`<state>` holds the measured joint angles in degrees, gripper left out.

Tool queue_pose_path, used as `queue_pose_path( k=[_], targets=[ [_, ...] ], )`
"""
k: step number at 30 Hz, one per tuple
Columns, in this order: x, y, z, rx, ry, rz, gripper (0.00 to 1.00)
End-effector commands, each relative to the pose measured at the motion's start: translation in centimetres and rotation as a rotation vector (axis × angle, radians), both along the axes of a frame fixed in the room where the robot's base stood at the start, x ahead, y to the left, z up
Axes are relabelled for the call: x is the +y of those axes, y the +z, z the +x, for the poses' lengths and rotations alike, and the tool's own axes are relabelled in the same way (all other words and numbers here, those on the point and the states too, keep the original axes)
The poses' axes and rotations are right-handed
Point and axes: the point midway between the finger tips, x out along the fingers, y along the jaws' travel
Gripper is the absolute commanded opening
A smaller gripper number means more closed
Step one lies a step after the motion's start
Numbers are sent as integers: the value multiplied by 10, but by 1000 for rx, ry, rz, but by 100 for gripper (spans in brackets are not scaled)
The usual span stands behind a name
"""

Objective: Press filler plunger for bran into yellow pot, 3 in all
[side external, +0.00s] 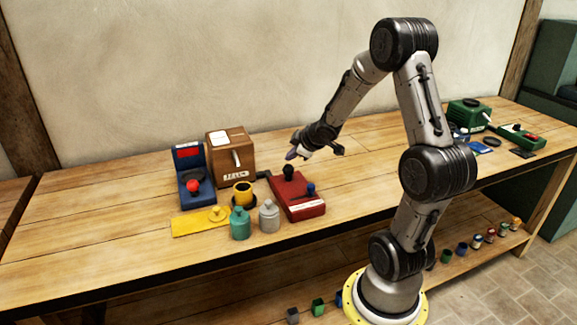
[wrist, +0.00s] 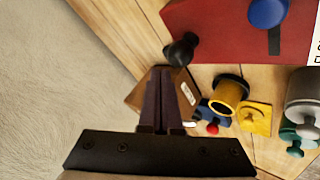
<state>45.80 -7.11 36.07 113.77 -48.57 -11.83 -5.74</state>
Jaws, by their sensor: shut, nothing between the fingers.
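The yellow pot (side external: 242,193) stands upright on a dark base beside the red machine; it shows in the wrist view (wrist: 222,106) with a dark opening. The red machine (side external: 301,207) carries a black knob (side external: 288,172) and a blue knob (side external: 311,188). In the wrist view the black knob (wrist: 181,50) and blue knob (wrist: 268,11) both show; I cannot tell which is the bran plunger. My gripper (side external: 291,154) is shut and empty, above and behind the black knob, apparently apart from it. Its fingers are together in the wrist view (wrist: 160,75). The pot's contents are not visible.
A brown box (side external: 229,163) with a lever and a blue device (side external: 193,185) with a red knob stand left. The front left bench is clear.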

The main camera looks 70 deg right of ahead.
Motion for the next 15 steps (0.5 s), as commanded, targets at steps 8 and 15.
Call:
queue_pose_path(
  k=[8,15],
  targets=[
    [0,-3,0,0,-1,1,0],
    [0,-8,0,-2,-1,0,0]
  ],
)
